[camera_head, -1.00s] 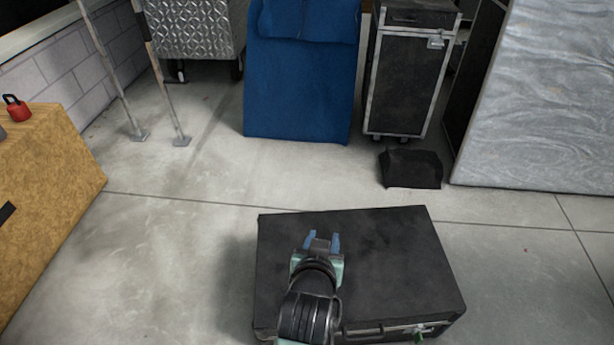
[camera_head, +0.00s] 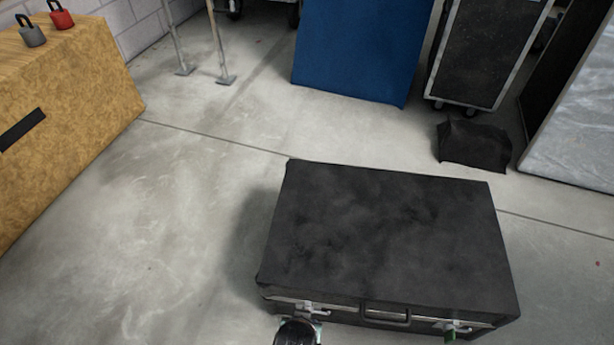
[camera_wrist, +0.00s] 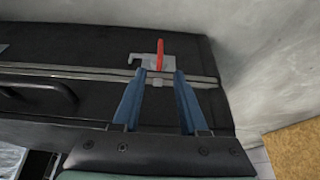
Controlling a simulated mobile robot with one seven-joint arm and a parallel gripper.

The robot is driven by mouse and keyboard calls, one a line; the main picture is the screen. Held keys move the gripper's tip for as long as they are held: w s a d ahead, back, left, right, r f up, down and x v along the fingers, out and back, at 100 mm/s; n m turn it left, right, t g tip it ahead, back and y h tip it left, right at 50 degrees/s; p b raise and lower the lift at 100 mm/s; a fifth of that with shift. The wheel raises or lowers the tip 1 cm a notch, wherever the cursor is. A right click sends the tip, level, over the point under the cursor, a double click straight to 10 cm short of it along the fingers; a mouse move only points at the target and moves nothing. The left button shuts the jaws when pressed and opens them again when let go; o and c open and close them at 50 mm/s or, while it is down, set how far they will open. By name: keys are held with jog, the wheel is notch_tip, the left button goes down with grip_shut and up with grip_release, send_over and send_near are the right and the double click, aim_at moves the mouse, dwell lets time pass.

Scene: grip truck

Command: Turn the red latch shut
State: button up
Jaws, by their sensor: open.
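A black case (camera_head: 390,235) lies flat on the floor. In the wrist view, the red latch (camera_wrist: 160,50) is a thin bar on a grey metal plate at the case's front seam. It points straight up in that view, across the seam line. My gripper (camera_wrist: 161,76) is open, with its two blue fingers on either side of the lower end of the latch. I cannot tell whether a finger touches it. In the head view, my arm end is at the bottom edge by the left latch plate (camera_head: 312,308); the fingers and red bar are not discernible there.
A green latch (camera_head: 451,330) sits on the right of the case front, with a handle (camera_head: 386,314) between. Floor left of the case is clear.

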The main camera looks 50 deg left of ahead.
jog(key=b+x, duration=0.5)
jog(key=x, duration=0.4)
jog(key=shift+w+b, duration=0.1)
jog(key=shift+b, duration=0.25)
jog(key=shift+c, duration=0.3)
grip_shut()
